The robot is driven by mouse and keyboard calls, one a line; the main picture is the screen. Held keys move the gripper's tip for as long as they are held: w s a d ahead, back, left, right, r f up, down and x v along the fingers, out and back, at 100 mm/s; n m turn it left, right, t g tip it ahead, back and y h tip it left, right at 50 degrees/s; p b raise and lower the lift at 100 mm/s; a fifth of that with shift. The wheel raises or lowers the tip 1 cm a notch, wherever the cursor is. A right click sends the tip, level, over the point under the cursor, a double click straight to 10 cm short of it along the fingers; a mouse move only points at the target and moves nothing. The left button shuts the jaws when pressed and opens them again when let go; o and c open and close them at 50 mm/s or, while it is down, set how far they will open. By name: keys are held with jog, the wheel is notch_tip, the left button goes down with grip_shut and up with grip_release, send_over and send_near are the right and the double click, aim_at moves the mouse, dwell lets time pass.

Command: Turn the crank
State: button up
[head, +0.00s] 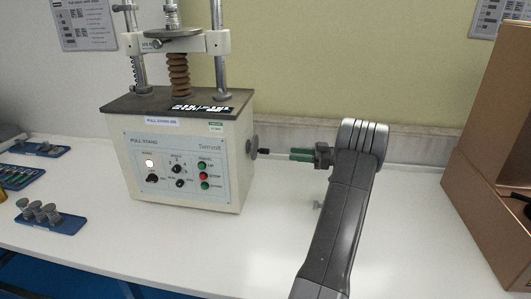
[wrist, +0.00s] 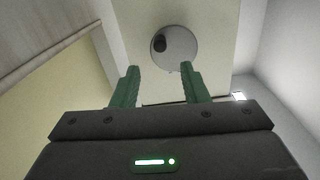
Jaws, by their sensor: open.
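The crank (head: 252,147) is a round grey disc with a short dark handle (head: 263,151) on the right side of the cream pull stand (head: 190,165). In the wrist view the crank disc (wrist: 178,49) faces me, its dark knob (wrist: 159,43) left of the disc's centre. My gripper (head: 290,154) has green fingers pointing left toward the crank from the right. In the wrist view its two fingertips (wrist: 159,68) are apart with nothing between them. The fingers appear short of the handle, with a small gap in the head view.
Blue trays (head: 62,224) with metal pieces lie on the white table left of the stand. A brown open box (head: 478,150) stands at the right. The wall runs close behind the stand and my gripper. The table (head: 255,255) is clear in front of the stand.

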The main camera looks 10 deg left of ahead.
aim_at(267, 151)
jog(key=a, duration=1)
jog(key=shift+a+p, duration=0.4)
grip_shut()
